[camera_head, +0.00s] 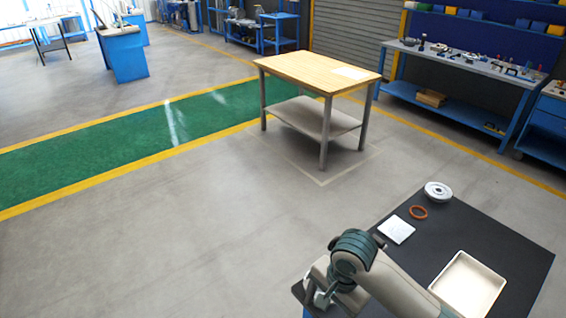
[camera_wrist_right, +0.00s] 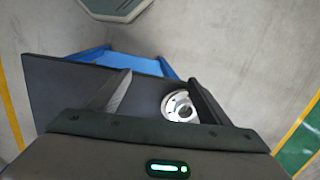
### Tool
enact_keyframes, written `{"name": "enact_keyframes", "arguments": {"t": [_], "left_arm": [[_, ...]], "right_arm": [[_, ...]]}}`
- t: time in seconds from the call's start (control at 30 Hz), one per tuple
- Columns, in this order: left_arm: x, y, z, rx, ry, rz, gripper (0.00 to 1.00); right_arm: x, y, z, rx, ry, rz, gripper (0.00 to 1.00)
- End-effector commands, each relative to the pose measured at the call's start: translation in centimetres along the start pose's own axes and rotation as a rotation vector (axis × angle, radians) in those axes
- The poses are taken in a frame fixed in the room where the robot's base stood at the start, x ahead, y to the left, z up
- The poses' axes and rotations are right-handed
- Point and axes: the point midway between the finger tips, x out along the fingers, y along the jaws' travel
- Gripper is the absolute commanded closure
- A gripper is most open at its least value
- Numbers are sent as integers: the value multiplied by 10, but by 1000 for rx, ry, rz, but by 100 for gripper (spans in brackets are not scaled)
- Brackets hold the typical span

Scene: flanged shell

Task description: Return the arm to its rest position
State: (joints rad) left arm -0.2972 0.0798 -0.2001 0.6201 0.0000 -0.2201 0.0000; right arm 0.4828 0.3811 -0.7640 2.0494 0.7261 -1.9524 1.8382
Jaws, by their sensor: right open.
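My right gripper (camera_wrist_right: 160,78) is open in the right wrist view, with one finger on each side and nothing gripped. A round pale metal flanged shell (camera_wrist_right: 178,106) shows beyond the fingers, beside the right-hand one. In the head view the flanged shell (camera_head: 438,192) sits at the far corner of a black-topped table (camera_head: 480,232). My right arm comes in from the lower right and bends above the table's left side; the end of its gripper (camera_head: 320,298) is only partly clear there. My left gripper is out of view.
A wooden-topped table (camera_head: 310,72) stands farther off. Blue benches (camera_head: 470,98) line the back right. The floor at left is clear.

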Motion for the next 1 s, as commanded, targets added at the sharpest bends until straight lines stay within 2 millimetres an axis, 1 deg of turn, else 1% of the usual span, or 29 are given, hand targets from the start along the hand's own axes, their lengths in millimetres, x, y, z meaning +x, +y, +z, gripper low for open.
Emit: {"name": "enact_keyframes", "arguments": {"t": [0.17,0.27,0.4,0.47,0.67,0.9,1.0], "left_arm": [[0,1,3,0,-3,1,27],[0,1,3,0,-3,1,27],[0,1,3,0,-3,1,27],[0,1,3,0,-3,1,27],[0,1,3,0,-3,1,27],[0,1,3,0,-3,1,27],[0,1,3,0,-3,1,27]], "right_arm": [[15,8,20,-119,-29,-61,28],[25,17,33,-209,-37,-111,28],[38,33,47,-345,-23,-182,28],[42,42,51,-398,-7,-205,28],[54,81,58,-567,74,-246,28],[62,145,56,-753,193,-197,28],[63,166,54,-812,227,-164,28]]}}
